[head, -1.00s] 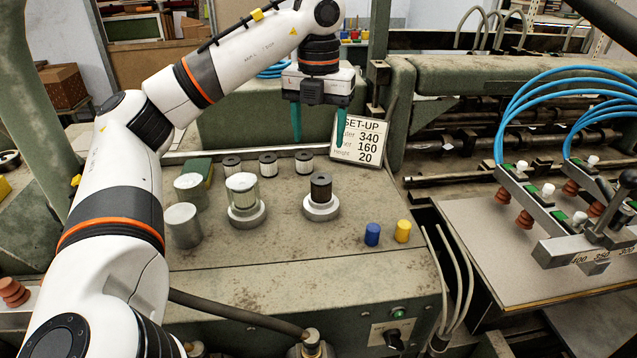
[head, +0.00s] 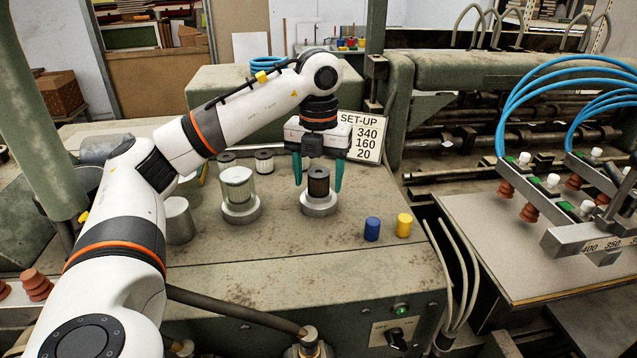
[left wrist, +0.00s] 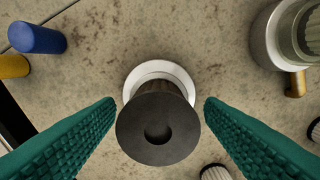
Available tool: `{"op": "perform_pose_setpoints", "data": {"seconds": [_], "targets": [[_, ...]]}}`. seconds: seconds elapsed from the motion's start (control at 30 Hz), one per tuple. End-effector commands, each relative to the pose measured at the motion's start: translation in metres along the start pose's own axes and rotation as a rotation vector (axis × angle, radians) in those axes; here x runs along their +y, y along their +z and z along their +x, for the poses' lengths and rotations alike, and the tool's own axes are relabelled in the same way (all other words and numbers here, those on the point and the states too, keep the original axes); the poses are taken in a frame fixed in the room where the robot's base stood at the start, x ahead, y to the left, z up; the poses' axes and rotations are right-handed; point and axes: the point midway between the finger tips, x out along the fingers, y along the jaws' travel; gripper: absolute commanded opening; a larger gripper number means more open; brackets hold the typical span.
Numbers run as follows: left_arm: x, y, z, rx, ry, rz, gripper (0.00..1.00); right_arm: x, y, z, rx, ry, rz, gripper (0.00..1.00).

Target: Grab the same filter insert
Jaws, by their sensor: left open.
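The dark-topped filter insert (head: 318,185) stands upright on a round pale metal base (head: 319,208) in the head view. In the left wrist view its dark round top with a central hole (left wrist: 158,130) lies between the fingers, with the white ring of the base (left wrist: 160,72) behind it. My left gripper (head: 318,188) is open, its green fingers on either side of the insert, with gaps left and right in the wrist view (left wrist: 158,112). My right gripper is not in view.
A second metal base (head: 241,214) with a clear cylinder around a pale filter (head: 238,184) stands to the left. Small filters (head: 264,161) are behind. Blue (head: 372,229) and yellow (head: 404,225) pegs stand at right, and a set-up sign (head: 362,137) behind. The front worktop is clear.

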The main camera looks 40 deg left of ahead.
Motion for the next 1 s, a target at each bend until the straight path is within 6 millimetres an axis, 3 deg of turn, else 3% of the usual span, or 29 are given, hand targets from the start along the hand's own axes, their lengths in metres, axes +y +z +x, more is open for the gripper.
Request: {"op": "perform_pose_setpoints", "data": {"seconds": [0.17, 0.43, 0.77, 1.0], "targets": [[0.000, 0.000, 0.000, 0.000, 0.000, 0.000, 0.60, 0.001, 0.000, 0.000, 0.000, 0.001, 0.000, 0.75], [0.000, 0.000, 0.000, 0.000, 0.000, 0.001, 0.16, -0.001, -0.001, 0.000, 0.001, -0.002, -0.001, 0.75], [0.000, 0.000, -0.004, 0.001, 0.001, 0.001, 0.15, -0.005, -0.002, -0.001, 0.003, -0.006, -0.003, 0.75], [0.001, -0.001, -0.038, 0.005, 0.002, 0.000, 0.15, -0.005, -0.002, -0.009, 0.004, -0.006, -0.003, 0.75]]}}
